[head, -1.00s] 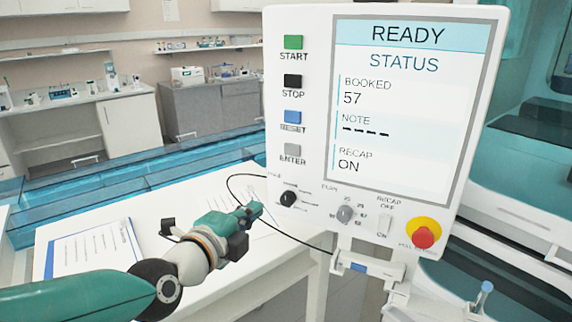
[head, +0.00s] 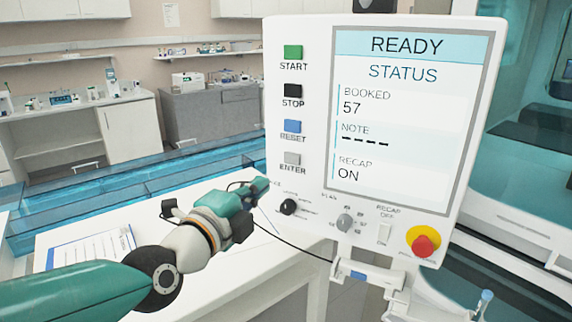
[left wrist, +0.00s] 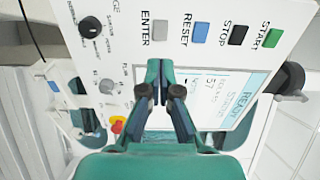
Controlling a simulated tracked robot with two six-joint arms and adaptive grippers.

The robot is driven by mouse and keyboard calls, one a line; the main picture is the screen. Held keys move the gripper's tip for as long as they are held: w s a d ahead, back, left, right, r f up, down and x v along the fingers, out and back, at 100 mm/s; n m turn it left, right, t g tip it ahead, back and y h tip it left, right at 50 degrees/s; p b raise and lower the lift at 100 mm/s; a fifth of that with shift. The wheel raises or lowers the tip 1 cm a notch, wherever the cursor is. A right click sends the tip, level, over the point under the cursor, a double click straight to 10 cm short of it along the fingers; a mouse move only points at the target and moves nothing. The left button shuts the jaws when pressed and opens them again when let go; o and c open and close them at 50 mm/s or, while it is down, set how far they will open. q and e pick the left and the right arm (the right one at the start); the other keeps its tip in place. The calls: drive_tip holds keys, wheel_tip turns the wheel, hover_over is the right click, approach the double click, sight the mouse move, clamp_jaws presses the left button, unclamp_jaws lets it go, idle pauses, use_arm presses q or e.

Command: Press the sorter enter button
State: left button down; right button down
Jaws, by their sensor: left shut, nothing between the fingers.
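The grey ENTER button (head: 292,158) is the lowest of the button column on the white sorter panel (head: 321,200). It also shows in the left wrist view (left wrist: 160,29), above my fingertips. My left gripper (head: 262,185) is shut and empty, just left of and below the ENTER button in the head view. In the left wrist view its fingertips (left wrist: 160,66) point up towards ENTER, with a visible gap in the picture. The screen (head: 405,110) reads READY, booked 57, recap ON. My right gripper is not in view.
Above ENTER are the blue RESET (head: 292,126), black STOP (head: 292,90) and green START (head: 292,52) buttons. Below are a black knob (head: 288,207), a grey knob (head: 344,222) and a red emergency stop (head: 424,245). A thin black cable runs below the gripper.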

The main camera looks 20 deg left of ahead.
sight(292, 160)
use_arm(q)
drive_tip(key=w, duration=0.3)
drive_tip(key=w+d+p, duration=0.1)
drive_tip(key=w, duration=0.3)
drive_tip(key=w+d+p, duration=0.1)
drive_tip(key=w, duration=0.2)
drive_tip(key=shift+w, duration=0.3)
drive_tip(key=shift+w+d, duration=0.15)
drive_tip(key=shift+w, duration=0.55)
drive_tip(key=shift+s+f, duration=0.1)
drive_tip(key=shift+s, duration=0.4)
drive_tip(key=s+a+b, duration=0.2)
drive_tip(key=s, duration=1)
drive_tip(key=shift+s+a, duration=0.4)
